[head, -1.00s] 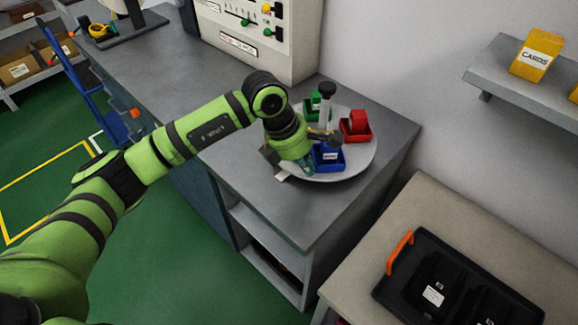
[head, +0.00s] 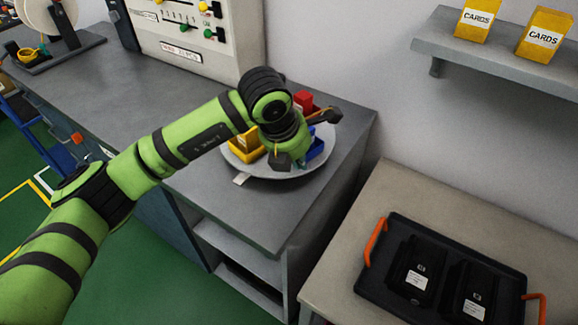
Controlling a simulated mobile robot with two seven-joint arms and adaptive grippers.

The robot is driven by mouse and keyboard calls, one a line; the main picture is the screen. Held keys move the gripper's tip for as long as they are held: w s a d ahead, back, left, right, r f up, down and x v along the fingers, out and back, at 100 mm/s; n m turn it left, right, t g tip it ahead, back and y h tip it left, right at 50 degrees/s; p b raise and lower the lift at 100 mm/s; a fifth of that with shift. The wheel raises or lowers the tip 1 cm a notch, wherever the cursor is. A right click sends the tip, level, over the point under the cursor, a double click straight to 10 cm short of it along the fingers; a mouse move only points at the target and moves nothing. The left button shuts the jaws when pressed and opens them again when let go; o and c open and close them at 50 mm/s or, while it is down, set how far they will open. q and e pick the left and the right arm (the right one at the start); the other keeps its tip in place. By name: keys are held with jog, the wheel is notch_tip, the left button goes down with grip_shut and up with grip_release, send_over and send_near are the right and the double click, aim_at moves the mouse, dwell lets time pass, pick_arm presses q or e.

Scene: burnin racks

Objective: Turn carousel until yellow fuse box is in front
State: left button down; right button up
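The round grey carousel (head: 275,171) stands on the grey counter. The yellow fuse box (head: 246,148) sits on its left side, close to a small pale tab (head: 241,178) at the front-left rim. A red box (head: 304,101) is at the back and a blue box (head: 316,150) at the right. My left gripper (head: 303,138) is over the carousel, between the yellow and blue boxes. Its dark finger parts stick out to both sides, but its tips and what they touch are hidden. The green box and centre post are not visible. My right gripper is out of view.
A lower table at the right holds a black tray (head: 370,285) with orange handles and black units. A wall shelf (head: 440,50) carries yellow card boxes. The counter left of the carousel is clear.

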pick_arm(q)
jog(key=shift+w+d+f, duration=0.1)
jog(key=shift+d+f, duration=0.05)
jog(key=shift+d, duration=0.2)
jog(key=shift+w+d+b, duration=0.35)
jog(key=shift+d+b, duration=0.35)
jog(key=shift+b, duration=0.2)
jog(key=shift+d, duration=0.15)
